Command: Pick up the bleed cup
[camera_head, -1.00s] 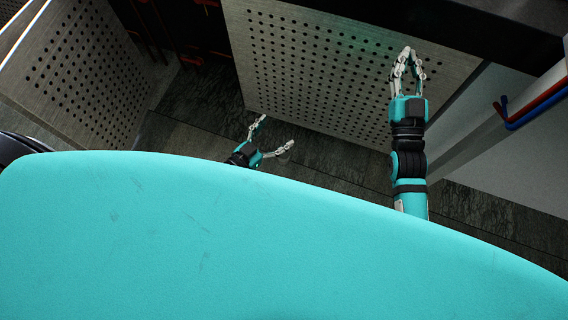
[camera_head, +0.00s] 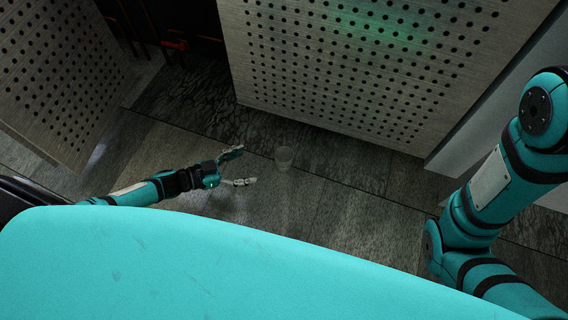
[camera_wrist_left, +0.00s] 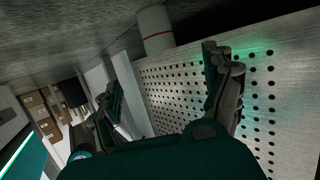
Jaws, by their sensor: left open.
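The bleed cup, a small pale, see-through cup (camera_head: 284,158), stands on the dark floor in front of the perforated panel. My left gripper (camera_head: 245,166) is open and empty, just left of the cup, with its fingers pointing toward it and a gap between. In the left wrist view, a pale cylinder with a reddish band (camera_wrist_left: 155,30), likely the cup, shows at the top beyond the open fingers of my left gripper (camera_wrist_left: 165,75). My right arm shows at the right of the head view, but its gripper is out of sight.
A large perforated metal panel (camera_head: 350,75) rises behind the cup. Another perforated panel (camera_head: 60,80) stands at the left. The floor (camera_head: 330,205) around the cup is clear. Brown boxes (camera_wrist_left: 40,110) show far off in the left wrist view.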

